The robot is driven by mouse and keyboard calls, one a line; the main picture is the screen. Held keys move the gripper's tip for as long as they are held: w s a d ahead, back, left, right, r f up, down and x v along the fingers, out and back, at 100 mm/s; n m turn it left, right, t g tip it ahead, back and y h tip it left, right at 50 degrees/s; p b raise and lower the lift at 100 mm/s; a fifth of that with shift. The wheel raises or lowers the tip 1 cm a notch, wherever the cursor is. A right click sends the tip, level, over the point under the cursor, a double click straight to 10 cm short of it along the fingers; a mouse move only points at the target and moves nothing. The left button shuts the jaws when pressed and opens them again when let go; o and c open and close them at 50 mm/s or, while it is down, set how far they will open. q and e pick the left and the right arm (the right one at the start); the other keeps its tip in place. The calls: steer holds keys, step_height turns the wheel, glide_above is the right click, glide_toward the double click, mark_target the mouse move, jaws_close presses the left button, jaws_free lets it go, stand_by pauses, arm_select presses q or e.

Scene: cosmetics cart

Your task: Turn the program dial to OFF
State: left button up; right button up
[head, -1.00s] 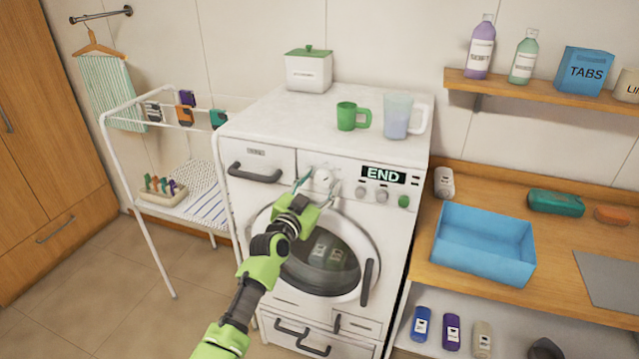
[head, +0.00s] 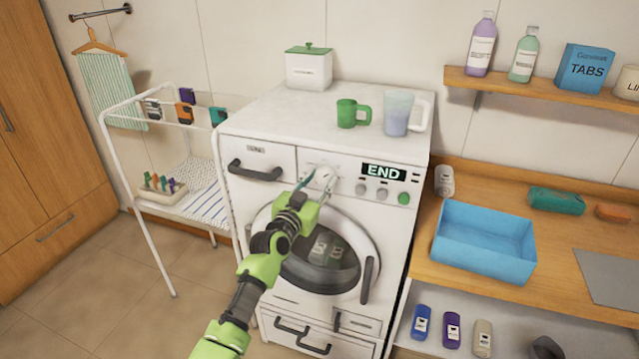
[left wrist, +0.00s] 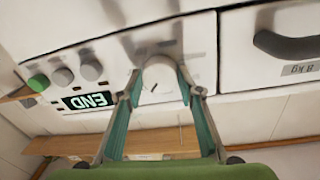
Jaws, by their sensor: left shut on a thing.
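The white program dial (left wrist: 158,84) sits on the washing machine's front panel, with a short dark mark on its face. In the head view the dial (head: 322,178) is partly covered by my left gripper (head: 317,183). In the left wrist view my left gripper's teal fingers (left wrist: 160,88) are shut on the dial, one at each side. The washing machine (head: 350,215) has a display (head: 384,172) that reads END. The OFF marking is too small to read. My right gripper is not in view.
Small grey knobs and a green button (head: 404,198) are right of the dial. A green mug (head: 346,112) and a clear jug (head: 398,115) stand on the machine. A drying rack (head: 160,230) is at left, a blue bin (head: 483,240) at right.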

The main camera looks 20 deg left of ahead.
arm_select(q)
steer(key=n+b, duration=0.1)
steer(key=n, duration=0.3)
steer(key=shift+n+b, duration=0.35)
steer(key=shift+n, duration=1.85)
steer(key=shift+t, duration=0.3)
steer(key=o, duration=1.1)
